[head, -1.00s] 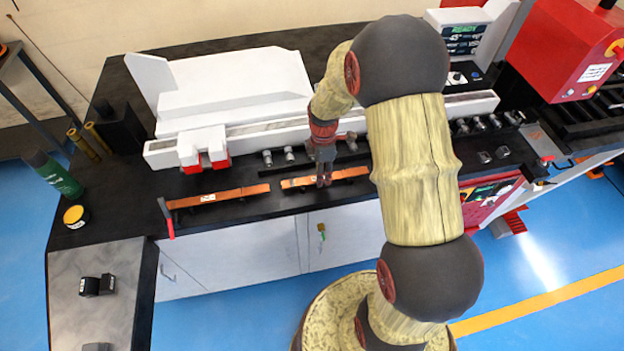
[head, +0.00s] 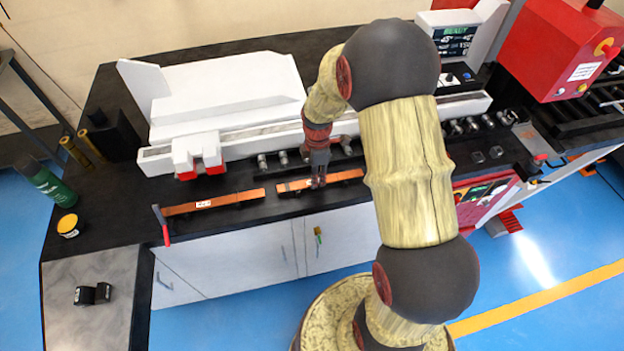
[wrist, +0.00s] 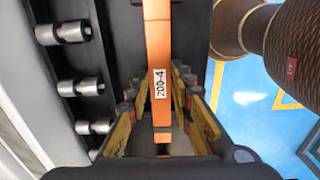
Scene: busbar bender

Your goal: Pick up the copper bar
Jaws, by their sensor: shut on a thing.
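A flat orange-copper bar (head: 296,186) with a white label lies along the front of the black bench top in the head view. My gripper (head: 318,182) reaches down over it and is shut on it near its middle. In the wrist view the copper bar (wrist: 158,40) runs lengthwise between the yellow-sided fingers, and its label reads 200-4. The fingertips hide part of the bar in the head view. I cannot tell whether the bar is clear of the bench. A second copper bar (head: 240,197) lies to the left.
A white bending machine (head: 230,85) stands behind the bars, with several metal cylinders (head: 283,158) along its front. A red-handled tool (head: 162,224) lies at the left bar's end.

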